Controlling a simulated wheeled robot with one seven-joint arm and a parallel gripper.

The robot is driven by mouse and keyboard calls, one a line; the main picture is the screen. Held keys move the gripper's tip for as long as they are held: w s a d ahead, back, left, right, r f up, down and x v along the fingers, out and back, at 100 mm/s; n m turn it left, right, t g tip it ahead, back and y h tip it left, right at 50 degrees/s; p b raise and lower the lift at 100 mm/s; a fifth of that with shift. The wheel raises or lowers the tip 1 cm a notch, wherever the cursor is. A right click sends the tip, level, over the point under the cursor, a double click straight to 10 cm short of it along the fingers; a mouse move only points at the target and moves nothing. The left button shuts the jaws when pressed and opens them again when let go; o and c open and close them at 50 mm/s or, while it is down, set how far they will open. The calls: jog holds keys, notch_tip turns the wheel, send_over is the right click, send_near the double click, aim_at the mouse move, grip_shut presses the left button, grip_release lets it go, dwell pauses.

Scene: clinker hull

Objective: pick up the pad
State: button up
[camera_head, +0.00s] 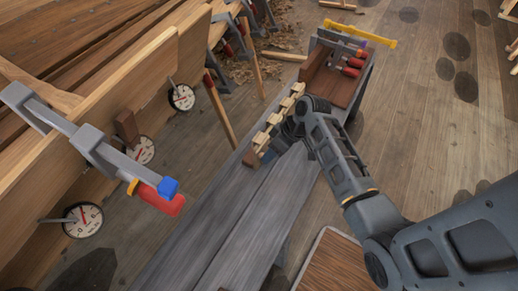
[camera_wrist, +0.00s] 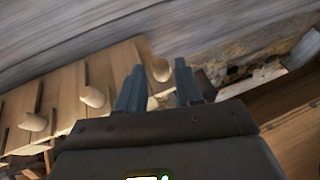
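I cannot tell for certain which thing is the pad. A small brown wooden block (camera_head: 251,157) lies on the grey bench at the near end of a pale rack with pegs (camera_head: 272,124). A similar dark brown block (camera_head: 126,126) sits against the hull plank by a bar clamp (camera_head: 98,148). My gripper (camera_head: 286,131) is low beside the rack, its fingertips mostly hidden in the head view. Nothing is visibly held.
The grey bench (camera_head: 225,225) is bare at its near end. A brown tray (camera_head: 338,86) with red-handled tools (camera_head: 351,67) and a yellow bar (camera_head: 360,33) are at its far end. The hull with round dials (camera_head: 83,219) stands left. A wooden panel (camera_head: 333,264) lies below.

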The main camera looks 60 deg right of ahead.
jog(key=x, duration=0.5)
jog(key=shift+f, duration=0.15)
grip_shut()
